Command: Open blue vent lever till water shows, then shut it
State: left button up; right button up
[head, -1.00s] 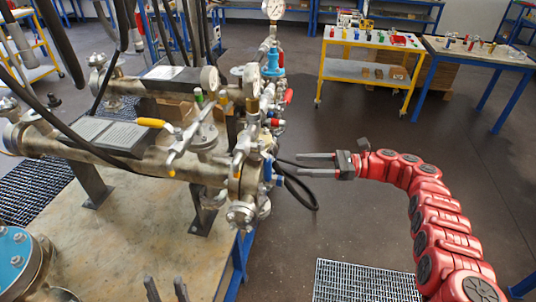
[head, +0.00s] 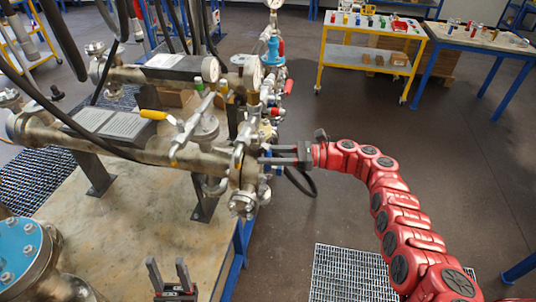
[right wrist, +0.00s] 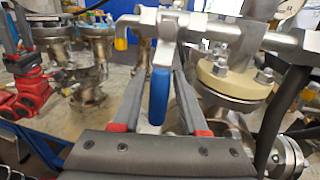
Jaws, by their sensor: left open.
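The blue vent lever (right wrist: 159,95) hangs down from a metal valve body on a horizontal pipe in the right wrist view. In the head view it is a small blue patch (head: 267,167) at the near flanged end of the vessel. My right gripper (head: 267,154) reaches in from the right there. In the right wrist view its two fingers (right wrist: 160,70) stand apart, one on each side of the blue lever. I cannot tell whether either touches it. My left gripper (head: 167,264) is open and empty, pointing up at the bottom of the head view. No water is visible.
The long metal vessel (head: 100,145) carries a yellow-handled lever (head: 155,115), gauges and dark hoses. A blue-lidded flanged vessel (head: 20,250) stands at the lower left. Carts with small parts stand at the back right.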

grip_shut()
dwell(1.1)
